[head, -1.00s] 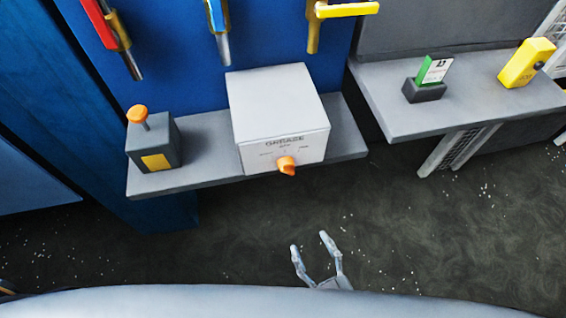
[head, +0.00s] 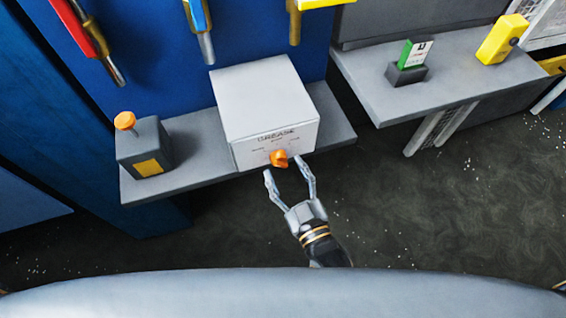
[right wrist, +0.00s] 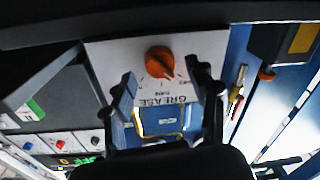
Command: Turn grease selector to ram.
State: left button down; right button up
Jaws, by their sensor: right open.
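The grease selector is an orange knob (head: 279,158) on the front face of a white box (head: 262,100) marked GREASE. The knob also shows in the right wrist view (right wrist: 159,62), with label marks around it that are too small to read surely. My right gripper (head: 283,165) is open just in front of the box, its fingertips on either side of the knob in the head view. In the right wrist view the fingers (right wrist: 166,80) stand apart with the knob beyond and between them. I cannot tell whether they touch it. My left gripper is not in view.
The box stands on a grey shelf (head: 195,135). A dark box with an orange button (head: 125,121) stands at its left. Red, blue and yellow handles hang above. A right shelf (head: 450,85) holds a green-and-white card (head: 414,54) and a yellow device (head: 502,39).

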jog(key=shift+x, duration=1.05)
jog(key=c, duration=1.2)
